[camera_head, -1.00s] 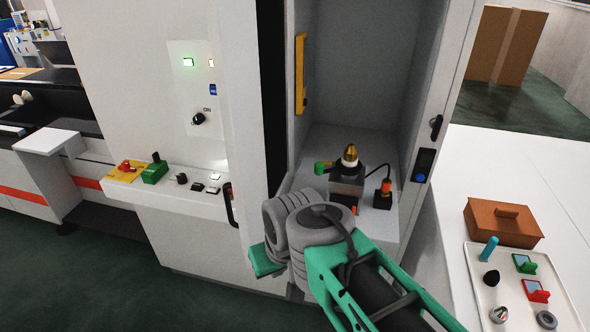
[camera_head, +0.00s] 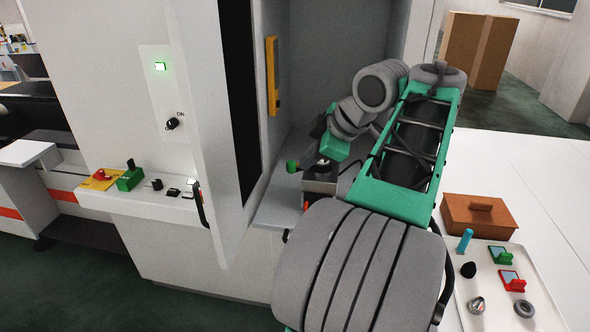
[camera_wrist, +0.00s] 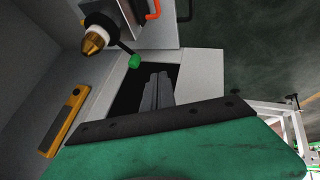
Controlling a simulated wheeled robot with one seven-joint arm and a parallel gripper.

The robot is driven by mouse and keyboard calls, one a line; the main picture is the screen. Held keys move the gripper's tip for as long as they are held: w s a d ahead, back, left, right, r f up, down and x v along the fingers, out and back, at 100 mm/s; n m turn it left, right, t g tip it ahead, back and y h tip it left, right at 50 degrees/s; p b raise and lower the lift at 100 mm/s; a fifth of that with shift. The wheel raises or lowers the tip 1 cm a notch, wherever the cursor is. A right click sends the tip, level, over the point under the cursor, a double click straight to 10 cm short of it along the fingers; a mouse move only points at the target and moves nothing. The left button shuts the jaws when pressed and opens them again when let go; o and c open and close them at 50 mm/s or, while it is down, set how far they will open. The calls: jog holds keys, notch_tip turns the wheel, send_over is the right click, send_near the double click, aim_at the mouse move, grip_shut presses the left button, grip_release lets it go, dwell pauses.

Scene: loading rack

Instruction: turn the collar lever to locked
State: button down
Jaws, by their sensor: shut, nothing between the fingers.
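The collar shows in the wrist view as a white ring with a brass-coloured cone (camera_wrist: 95,42) on a dark block. Its lever is a dark rod ending in a green knob (camera_wrist: 134,61). In the head view the green knob (camera_head: 292,166) sticks out to the left of the block (camera_head: 319,187), and my arm hides much of the fixture. My gripper's grey fingers (camera_wrist: 160,78) are together and empty in the wrist view. They appear close to the green knob; I cannot tell whether they touch it.
The fixture stands inside a grey cabinet, with a yellow bar (camera_head: 272,75) on its left wall. A control shelf (camera_head: 150,203) with a green block (camera_head: 130,178) is to the left. On the right counter are a brown lidded box (camera_head: 479,215) and a white tray (camera_head: 495,310) with several parts.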

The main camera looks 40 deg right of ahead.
jog(key=w+d+f+n, duration=0.1)
jog(key=w+d+f, duration=0.2)
jog(key=w+f, duration=0.4)
jog(key=shift+w+b, duration=0.2)
jog(key=shift+b, duration=0.15)
jog(key=shift+d+f, duration=0.15)
jog(key=shift+d, duration=0.05)
